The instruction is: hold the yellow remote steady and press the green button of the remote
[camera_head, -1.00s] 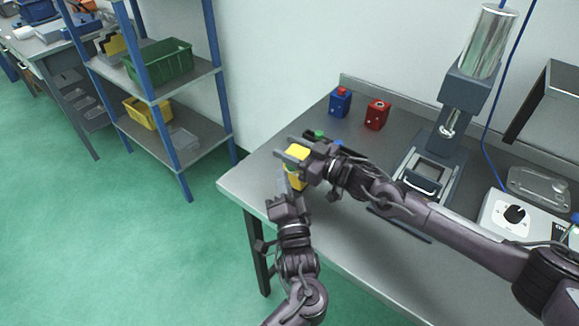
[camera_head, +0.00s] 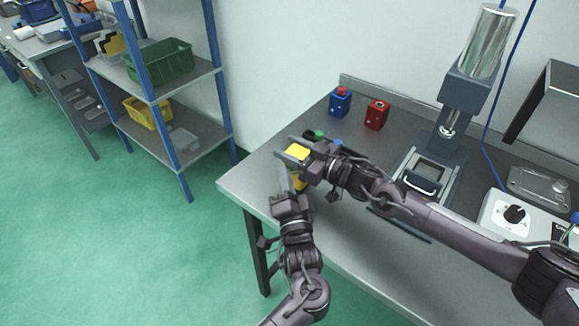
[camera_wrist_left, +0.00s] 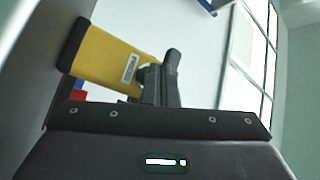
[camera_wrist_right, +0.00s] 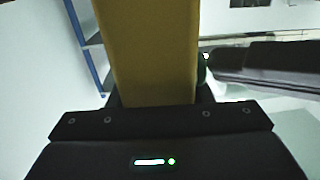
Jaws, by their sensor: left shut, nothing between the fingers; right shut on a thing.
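The yellow remote (camera_head: 298,152) is held above the front-left part of the bench by my right gripper (camera_head: 297,155). That gripper is shut on it, and the remote's yellow body fills the middle of the right wrist view (camera_wrist_right: 150,50). My left gripper (camera_head: 284,180) is shut and empty, just below the remote. In the left wrist view the remote (camera_wrist_left: 105,62) shows a pale label, and the green button (camera_wrist_left: 143,76) is partly hidden behind my left fingertips. The fingertips are at the button and seem to touch it; I cannot tell whether it is pressed in.
A blue box with a red button (camera_head: 340,103) and a red box (camera_head: 376,115) stand at the back of the bench. A press (camera_head: 447,130) stands right of them. A green knob (camera_head: 319,134) shows behind my right gripper. A shelf (camera_head: 170,80) with bins stands left.

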